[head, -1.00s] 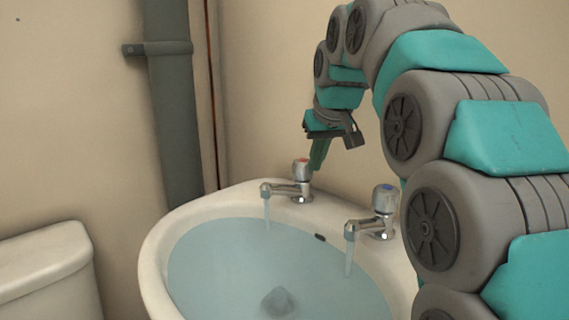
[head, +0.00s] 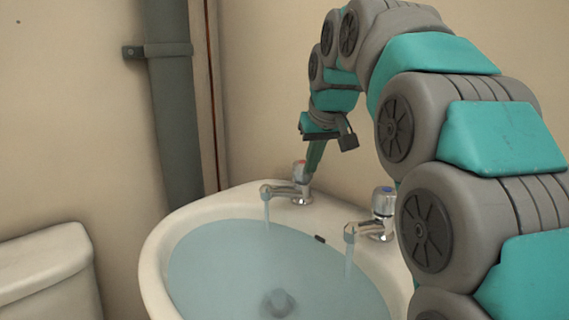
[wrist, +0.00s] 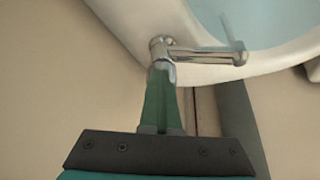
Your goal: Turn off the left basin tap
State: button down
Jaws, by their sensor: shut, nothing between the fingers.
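The left basin tap (head: 290,188) is chrome with a red mark on its upright handle (head: 299,171). A stream of water (head: 267,212) runs from its spout. My gripper (head: 311,166) is shut and points down at the handle from just behind and to its right. In the wrist view my green fingers (wrist: 161,80) are together and their tips overlap the handle end of the tap (wrist: 195,54). I cannot tell whether they touch it. The fingertips partly hide the handle there.
The right tap (head: 376,218) has a blue-marked handle and also runs. The white basin (head: 154,262) is full of water. A grey pipe (head: 171,100) runs up the wall at left. A white cistern (head: 45,268) stands at lower left. My arm fills the right side.

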jog(key=shift+a, duration=0.35)
jog(key=shift+s, duration=0.15)
jog(key=shift+s+d, duration=0.1)
jog(key=shift+s, duration=0.2)
notch_tip(320, 180, up, 6)
jog(key=shift+p, duration=0.6)
